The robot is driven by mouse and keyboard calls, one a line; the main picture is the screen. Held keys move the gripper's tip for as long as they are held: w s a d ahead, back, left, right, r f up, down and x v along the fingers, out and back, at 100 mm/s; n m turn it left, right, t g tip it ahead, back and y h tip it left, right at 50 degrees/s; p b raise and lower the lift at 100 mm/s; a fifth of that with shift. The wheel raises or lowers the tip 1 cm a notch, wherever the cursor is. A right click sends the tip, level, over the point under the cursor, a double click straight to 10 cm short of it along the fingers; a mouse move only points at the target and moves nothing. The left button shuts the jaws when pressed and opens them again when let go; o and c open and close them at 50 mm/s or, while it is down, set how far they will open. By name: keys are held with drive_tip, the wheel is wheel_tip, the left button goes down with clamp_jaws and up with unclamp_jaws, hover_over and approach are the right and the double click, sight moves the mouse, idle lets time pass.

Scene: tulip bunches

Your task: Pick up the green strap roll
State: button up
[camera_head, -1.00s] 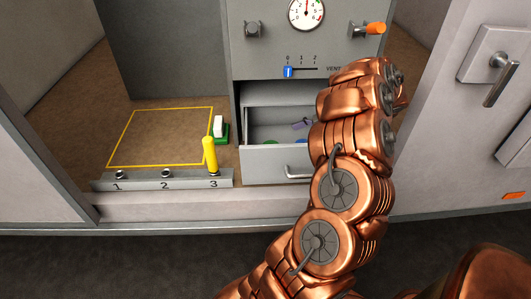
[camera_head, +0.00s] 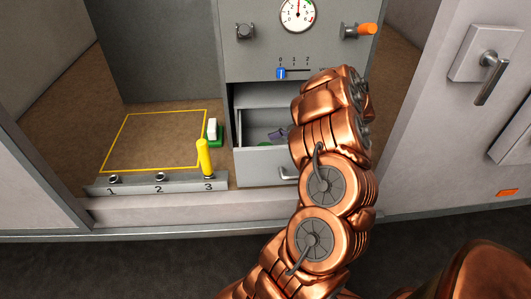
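A small patch of green (camera_head: 263,145) shows low inside the open drawer (camera_head: 262,162). I cannot tell if it is the strap roll, since the drawer front and my arm cover much of the inside. A purple item (camera_head: 278,134) lies in the drawer near it. My copper arm reaches up in front of the drawer's right side. My gripper is hidden behind the arm, so its fingers do not show.
A green block with a white top (camera_head: 213,132) stands beside the yellow-outlined area (camera_head: 150,140), which is empty. A yellow lever (camera_head: 204,157) stands upright at position 3 of the numbered rail (camera_head: 135,185). A grey panel with a gauge (camera_head: 298,14) and an orange-handled knob (camera_head: 360,30) rises above the drawer.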

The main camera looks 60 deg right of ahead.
drive_tip(key=shift+c, duration=0.3)
drive_tip(key=c, duration=1.3)
